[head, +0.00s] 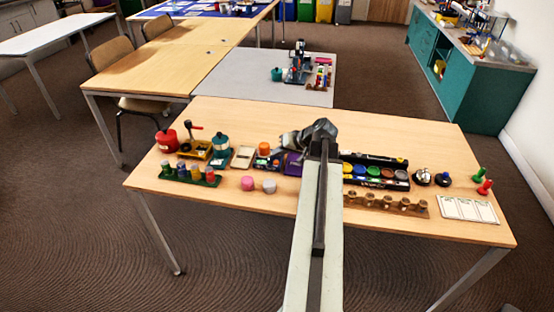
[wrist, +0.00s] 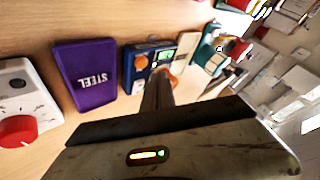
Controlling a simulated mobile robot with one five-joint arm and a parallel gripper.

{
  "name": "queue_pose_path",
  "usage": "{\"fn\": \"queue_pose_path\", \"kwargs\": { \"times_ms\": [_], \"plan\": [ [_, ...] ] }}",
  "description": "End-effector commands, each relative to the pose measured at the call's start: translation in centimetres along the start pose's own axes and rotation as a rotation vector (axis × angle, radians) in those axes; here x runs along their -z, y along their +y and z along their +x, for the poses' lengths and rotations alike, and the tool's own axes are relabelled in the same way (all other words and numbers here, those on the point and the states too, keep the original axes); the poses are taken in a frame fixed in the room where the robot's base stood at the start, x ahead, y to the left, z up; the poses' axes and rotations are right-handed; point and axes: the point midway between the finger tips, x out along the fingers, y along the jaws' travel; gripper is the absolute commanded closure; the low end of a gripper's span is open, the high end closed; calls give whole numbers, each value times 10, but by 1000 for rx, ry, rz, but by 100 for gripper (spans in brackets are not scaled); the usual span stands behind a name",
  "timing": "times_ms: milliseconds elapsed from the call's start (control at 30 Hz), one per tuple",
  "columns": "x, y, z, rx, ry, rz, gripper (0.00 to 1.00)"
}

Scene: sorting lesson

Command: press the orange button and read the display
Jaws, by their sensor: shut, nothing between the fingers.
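The navy blue device (wrist: 130,75) stands on the table in the wrist view. It has an orange knob or button (wrist: 141,62) on its face and a small lit green display (wrist: 166,54), whose figures are too small to read. A second orange round part (wrist: 174,71) shows beside my fingertips. My gripper (wrist: 158,76) is shut and empty, its tips close in front of the device; I cannot tell whether they touch it. In the head view the device (head: 268,161) sits left of my gripper (head: 284,140).
A purple block marked STEEL (wrist: 85,75) stands beside the device. A white box with a red knob (wrist: 22,120) is beyond it.

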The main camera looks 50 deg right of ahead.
Motion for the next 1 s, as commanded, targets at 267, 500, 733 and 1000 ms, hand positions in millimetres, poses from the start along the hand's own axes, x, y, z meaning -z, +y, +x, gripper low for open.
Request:
{"fn": "queue_pose_path", "kwargs": {
  "times_ms": [267,500,733,1000],
  "plan": [
    [18,-18,-24,0,0,0,100],
    [20,-20,-27,0,0,0,100],
    [20,-19,-27,0,0,0,100],
    [20,-19,-27,0,0,0,100]
  ]
}}
